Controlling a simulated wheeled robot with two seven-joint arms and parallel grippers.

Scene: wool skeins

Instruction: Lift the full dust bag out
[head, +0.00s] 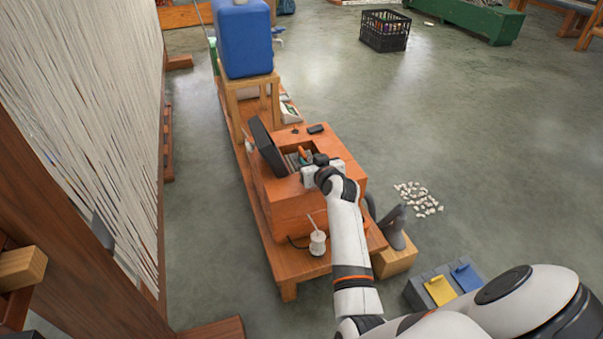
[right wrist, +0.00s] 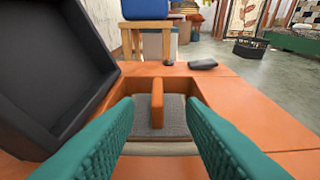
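The orange box (head: 300,205) stands on a low wooden bench, its black lid (head: 267,147) tilted open at the left. In the right wrist view, a grey dust bag (right wrist: 174,115) sits in the box's opening, with an upright orange tab (right wrist: 157,103) on it. My right gripper (head: 308,163) is over the opening. In the right wrist view its teal fingers (right wrist: 157,130) are wide apart, one on each side of the tab, with clear gaps. Nothing is held. The bag's lower part is hidden inside the box. My left gripper is not in view.
A small dark object (head: 316,129) lies on the box top beyond the opening. A blue container (head: 244,40) stands on a wooden stool behind. A white cup-like item (head: 318,242) is at the box's near side. Pale pieces (head: 418,198) lie on the floor at right.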

